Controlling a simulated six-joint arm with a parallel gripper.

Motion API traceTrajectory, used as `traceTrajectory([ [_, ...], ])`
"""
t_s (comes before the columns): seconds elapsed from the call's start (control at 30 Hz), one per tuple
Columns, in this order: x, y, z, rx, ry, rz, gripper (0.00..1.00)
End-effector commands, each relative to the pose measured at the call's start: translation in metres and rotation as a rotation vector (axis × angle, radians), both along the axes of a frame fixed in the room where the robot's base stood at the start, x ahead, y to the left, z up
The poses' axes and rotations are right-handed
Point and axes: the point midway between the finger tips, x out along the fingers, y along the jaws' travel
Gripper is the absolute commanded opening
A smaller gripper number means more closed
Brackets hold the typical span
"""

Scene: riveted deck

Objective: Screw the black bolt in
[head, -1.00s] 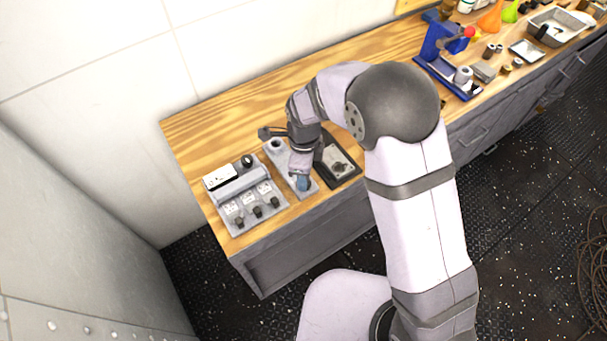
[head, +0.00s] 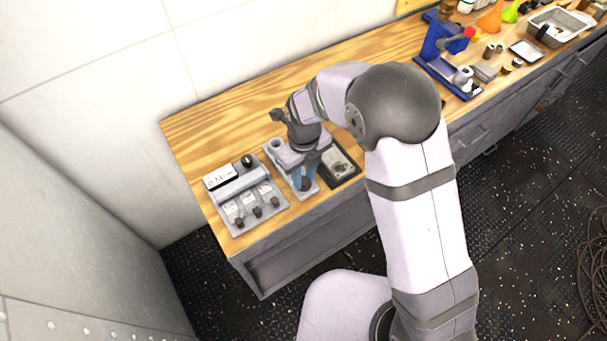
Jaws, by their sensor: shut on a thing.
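My gripper (head: 304,182) points down over the front end of a narrow light-grey plate (head: 284,163) on the wooden bench. Its bluish fingers are shut on a small dark thing, which looks like the black bolt; the fingers hide most of it. I cannot tell how deep the bolt sits or whether it is upright. A round, raised, pale socket (head: 275,145) stands at the back end of the plate, clear of the fingers.
Left of the plate is a grey panel (head: 246,199) with several black knobs. Right of it is a dark tray (head: 343,165) with a round metal part, partly behind my wrist. A blue stand (head: 440,40) and small parts are far right. The bench behind is clear.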

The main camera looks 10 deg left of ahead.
Motion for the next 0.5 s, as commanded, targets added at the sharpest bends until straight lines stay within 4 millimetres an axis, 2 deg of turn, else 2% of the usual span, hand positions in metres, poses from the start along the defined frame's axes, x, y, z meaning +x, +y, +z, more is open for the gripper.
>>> traceTrajectory([
  [0.03, 0.0047, 0.003, 0.0054, 0.009, -0.014, -0.01, 0.02],
  [0.5, 0.0047, 0.003, 0.0054, 0.009, -0.014, -0.03, 0.02],
])
